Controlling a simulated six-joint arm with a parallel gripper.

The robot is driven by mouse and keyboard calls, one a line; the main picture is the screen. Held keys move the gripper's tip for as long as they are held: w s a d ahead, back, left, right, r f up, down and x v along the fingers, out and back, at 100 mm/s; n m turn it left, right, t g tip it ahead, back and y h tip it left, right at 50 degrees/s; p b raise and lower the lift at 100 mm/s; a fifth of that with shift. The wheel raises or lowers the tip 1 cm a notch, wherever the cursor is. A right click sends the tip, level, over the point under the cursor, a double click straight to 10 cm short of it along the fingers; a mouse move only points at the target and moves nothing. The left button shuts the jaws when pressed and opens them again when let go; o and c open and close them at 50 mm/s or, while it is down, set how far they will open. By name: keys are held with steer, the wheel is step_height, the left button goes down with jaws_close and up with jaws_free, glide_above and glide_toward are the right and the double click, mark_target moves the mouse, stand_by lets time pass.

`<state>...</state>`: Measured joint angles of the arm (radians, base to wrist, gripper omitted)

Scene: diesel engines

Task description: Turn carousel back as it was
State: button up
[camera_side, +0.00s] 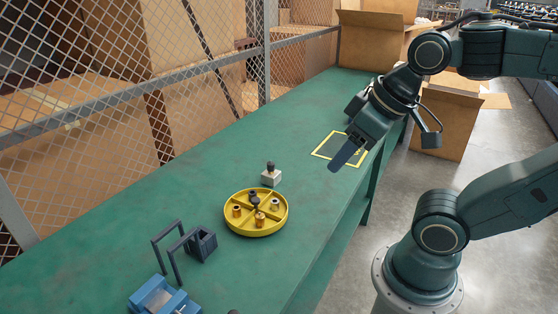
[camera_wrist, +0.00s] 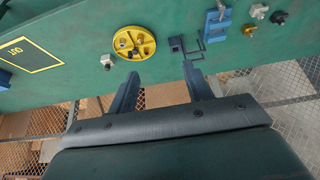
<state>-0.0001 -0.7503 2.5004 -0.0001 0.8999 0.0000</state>
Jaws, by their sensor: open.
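The carousel (camera_side: 256,229) is a round yellow tray with dividers, lying on the green bench. It holds several small brass-coloured parts and a dark knob at its middle. It also shows in the wrist view (camera_wrist: 149,50), beyond my fingertips. My gripper (camera_side: 341,155) is above the bench, up and to the right of the carousel and apart from it. In the wrist view my gripper (camera_wrist: 160,68) has its two fingers spread wide with nothing between them. Which way the carousel has been turned cannot be told.
A grey block with a dark knob (camera_side: 271,175) stands just behind the carousel. A dark bracket with a handle frame (camera_side: 201,244) and a blue fixture (camera_side: 160,298) are at the front left. A yellow-outlined mat (camera_side: 328,151) lies near my gripper. Mesh fencing (camera_side: 130,100) runs along the back.

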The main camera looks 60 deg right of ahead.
steer(key=n+g, duration=0.6)
steer(key=n, duration=0.3)
glide_above(256, 199)
step_height(256, 199, down, 20)
steer(key=shift+r, duration=0.15)
steer(key=shift+f, duration=6.85)
